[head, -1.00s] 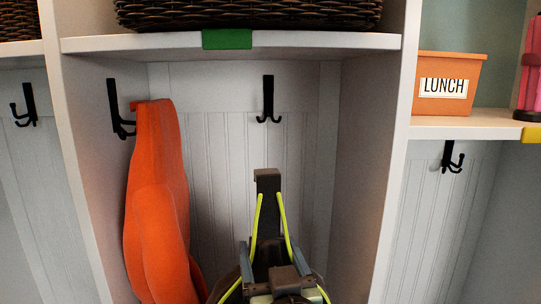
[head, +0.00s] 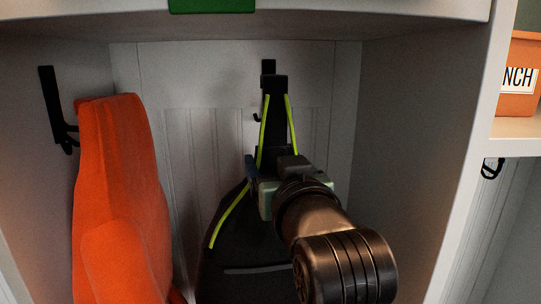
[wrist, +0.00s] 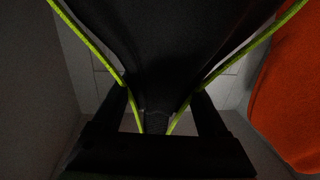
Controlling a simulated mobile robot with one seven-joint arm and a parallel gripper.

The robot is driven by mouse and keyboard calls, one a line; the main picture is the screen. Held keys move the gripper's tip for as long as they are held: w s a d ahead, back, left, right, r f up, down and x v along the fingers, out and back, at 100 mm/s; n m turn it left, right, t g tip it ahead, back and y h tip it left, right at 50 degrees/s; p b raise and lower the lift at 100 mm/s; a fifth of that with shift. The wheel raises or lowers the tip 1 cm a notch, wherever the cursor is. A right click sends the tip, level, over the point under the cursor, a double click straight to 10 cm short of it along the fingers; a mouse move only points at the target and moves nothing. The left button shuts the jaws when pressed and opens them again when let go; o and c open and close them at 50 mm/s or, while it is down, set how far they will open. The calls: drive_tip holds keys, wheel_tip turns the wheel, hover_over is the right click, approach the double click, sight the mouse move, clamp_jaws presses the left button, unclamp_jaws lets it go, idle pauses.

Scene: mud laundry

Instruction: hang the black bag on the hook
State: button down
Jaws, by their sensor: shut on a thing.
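The black bag (head: 238,258) has yellow-green cords and hangs upright below my gripper (head: 274,165) inside the cubby. My gripper is shut on the upper part of the bag, below its black top loop (head: 274,84). The black hook (head: 268,66) is on the back wall. The loop overlaps the hook in the head view and covers its middle; one prong shows left of the strap. I cannot tell whether loop and hook touch. In the wrist view the bag (wrist: 175,45) and cords run between the fingers.
An orange garment (head: 118,190) hangs at the left wall, by another black hook (head: 54,110). The cubby's side walls and the shelf (head: 330,22) above bound the space. An orange lunch bin (head: 518,90) stands on the right shelf. The cubby is clear right of my arm.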

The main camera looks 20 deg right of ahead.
drive_tip(key=shift+w+d+r, duration=0.1)
drive_tip(key=shift+w+r, duration=0.05)
drive_tip(key=shift+r, duration=0.2)
drive_tip(key=w+d+p, duration=0.1)
drive_tip(key=w, duration=0.6)
drive_tip(key=shift+w+d, duration=0.25)
drive_tip(key=shift+w, duration=0.15)
drive_tip(key=shift+w+f, duration=0.1)
idle(0.8)
drive_tip(key=shift+f, duration=0.15)
idle(0.7)
drive_tip(key=shift+f+b, duration=0.3)
drive_tip(key=shift+f, duration=0.3)
idle(0.7)
